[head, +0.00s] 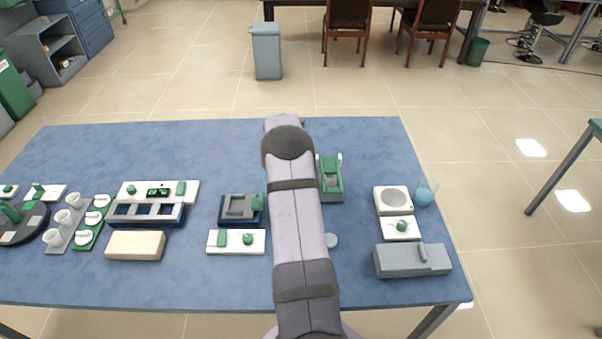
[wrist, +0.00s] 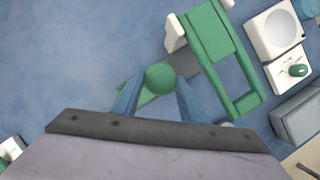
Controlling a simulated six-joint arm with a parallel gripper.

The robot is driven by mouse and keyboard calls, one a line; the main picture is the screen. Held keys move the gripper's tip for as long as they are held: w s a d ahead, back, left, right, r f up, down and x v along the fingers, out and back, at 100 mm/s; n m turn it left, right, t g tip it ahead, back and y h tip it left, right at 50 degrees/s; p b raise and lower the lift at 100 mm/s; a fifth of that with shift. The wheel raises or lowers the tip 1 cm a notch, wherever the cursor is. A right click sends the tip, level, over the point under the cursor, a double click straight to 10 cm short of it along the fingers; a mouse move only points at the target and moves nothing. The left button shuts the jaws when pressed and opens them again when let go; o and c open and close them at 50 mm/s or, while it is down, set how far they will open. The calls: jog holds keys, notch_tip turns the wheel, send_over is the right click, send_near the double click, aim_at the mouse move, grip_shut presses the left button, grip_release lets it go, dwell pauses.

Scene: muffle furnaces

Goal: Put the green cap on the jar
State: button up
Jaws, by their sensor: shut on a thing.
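My gripper (wrist: 160,88) shows in the wrist view, with its two blue fingers shut on a round green thing, which looks like the green cap (wrist: 160,78). A grey and green flat piece (wrist: 184,65) shows beneath it; I cannot tell whether the cap touches it. In the head view my arm hides the gripper and the cap. I cannot make out the jar for certain in either view.
A green frame with white knobs (head: 330,178) stands close to the right of my arm. Further right are a white hotplate (head: 393,200), a round blue thing (head: 424,196) and a grey box (head: 411,260). Several racks and panels fill the left. The table's back is clear.

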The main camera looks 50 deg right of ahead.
jog(key=shift+f, duration=0.5)
jog(key=o, duration=1.1)
jog(key=shift+o, duration=0.6)
jog(key=o, duration=0.3)
jog(key=shift+r, duration=0.15)
jog(key=shift+r+p, duration=3.15)
jog(key=shift+r, duration=0.8)
